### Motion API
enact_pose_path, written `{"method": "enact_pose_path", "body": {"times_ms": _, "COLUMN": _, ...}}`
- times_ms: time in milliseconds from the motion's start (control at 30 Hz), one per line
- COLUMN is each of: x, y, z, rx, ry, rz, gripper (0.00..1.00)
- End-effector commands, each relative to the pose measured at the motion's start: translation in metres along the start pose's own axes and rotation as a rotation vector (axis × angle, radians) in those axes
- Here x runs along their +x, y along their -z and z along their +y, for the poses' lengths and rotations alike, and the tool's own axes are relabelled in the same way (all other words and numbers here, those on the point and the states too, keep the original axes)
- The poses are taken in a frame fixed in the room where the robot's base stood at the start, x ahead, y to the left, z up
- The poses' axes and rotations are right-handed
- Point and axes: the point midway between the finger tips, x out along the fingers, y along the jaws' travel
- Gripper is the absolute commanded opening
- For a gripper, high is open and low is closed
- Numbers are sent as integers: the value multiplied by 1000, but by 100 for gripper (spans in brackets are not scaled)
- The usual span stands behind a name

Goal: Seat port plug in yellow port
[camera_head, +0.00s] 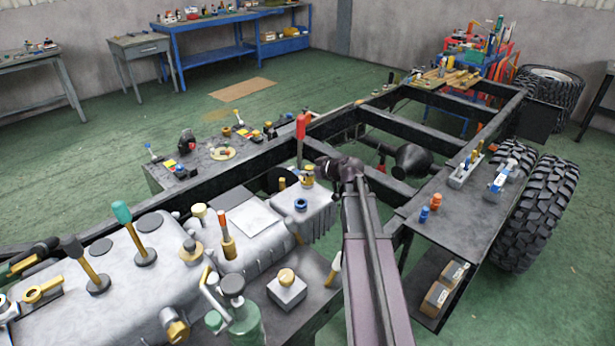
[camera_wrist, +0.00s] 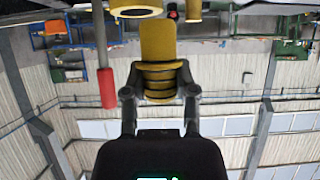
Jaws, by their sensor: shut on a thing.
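The yellow port plug (camera_wrist: 158,45) is upright between the fingers of my gripper (camera_wrist: 160,92), which is shut on its ridged dark-banded part. In the head view my gripper (camera_head: 322,166) is over the far end of the grey housing, just right of a yellow ring fitting. That ring, which looks like the yellow port (camera_head: 307,183), sits on the housing top. In the wrist view, which is upside down, a yellow ring (camera_wrist: 135,10) shows past the plug's lower end, offset to one side. I cannot tell how wide the gap is.
A red-handled lever (camera_head: 301,130) stands close behind the port; it also shows in the wrist view (camera_wrist: 106,88). A blue ring (camera_head: 301,204) and a small yellow post (camera_head: 282,184) are nearby.

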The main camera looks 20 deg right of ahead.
Motion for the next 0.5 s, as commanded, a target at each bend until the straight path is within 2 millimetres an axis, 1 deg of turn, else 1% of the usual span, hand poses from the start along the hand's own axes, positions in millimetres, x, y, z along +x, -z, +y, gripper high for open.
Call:
{"method": "enact_pose_path", "body": {"times_ms": 33, "x": 8, "y": 3, "z": 6, "rx": 0, "ry": 0, "rz": 0, "gripper": 0}}
{"method": "enact_pose_path", "body": {"times_ms": 167, "x": 15, "y": 6, "z": 12, "rx": 0, "ry": 0, "rz": 0, "gripper": 0}}
{"method": "enact_pose_path", "body": {"times_ms": 500, "x": 16, "y": 7, "z": 12, "rx": 1, "ry": 0, "rz": 0, "gripper": 0}}
